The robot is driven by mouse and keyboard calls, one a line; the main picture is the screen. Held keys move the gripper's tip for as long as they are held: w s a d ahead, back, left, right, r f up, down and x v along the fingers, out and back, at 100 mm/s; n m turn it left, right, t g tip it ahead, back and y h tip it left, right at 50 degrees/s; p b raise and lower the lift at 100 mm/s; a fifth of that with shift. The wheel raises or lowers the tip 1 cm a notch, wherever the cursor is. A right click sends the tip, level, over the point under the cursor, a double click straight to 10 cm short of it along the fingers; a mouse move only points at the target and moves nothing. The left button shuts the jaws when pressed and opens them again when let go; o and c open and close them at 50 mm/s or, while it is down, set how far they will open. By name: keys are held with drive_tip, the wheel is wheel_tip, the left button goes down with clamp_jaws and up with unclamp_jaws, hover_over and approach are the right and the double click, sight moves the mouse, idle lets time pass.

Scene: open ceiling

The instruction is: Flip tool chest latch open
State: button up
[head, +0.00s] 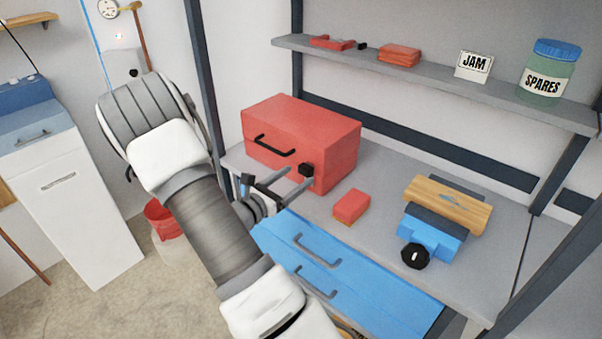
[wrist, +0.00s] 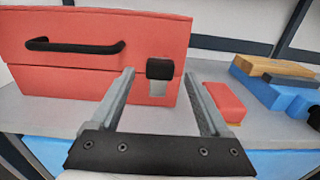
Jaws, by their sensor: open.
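The red tool chest (head: 310,137) sits on the grey workbench, with a black handle (head: 275,147) on its front. It fills the upper left of the wrist view (wrist: 90,72). Its latch has a black knob (wrist: 160,69) above a pale plate (wrist: 158,89) at the right of the front face. In the head view the black latch (head: 307,171) shows by my fingertips. My gripper (wrist: 158,80) is open and empty in front of the chest, with the latch seen between its two fingers. It also shows in the head view (head: 299,175). I cannot tell whether the fingers touch the latch.
A small red block (head: 351,206) lies right of the chest. A blue vise (head: 430,237) holding a wooden board (head: 448,203) is farther right. The grey workbench (head: 385,180) has blue drawers (head: 340,285) below. A shelf (head: 430,79) runs above with a jar (head: 545,75).

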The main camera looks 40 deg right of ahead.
sight(303, 172)
drive_tip(key=shift+w+d, duration=0.1)
drive_tip(key=shift+d, duration=1.45)
drive_tip(key=shift+c, duration=0.2)
clamp_jaws()
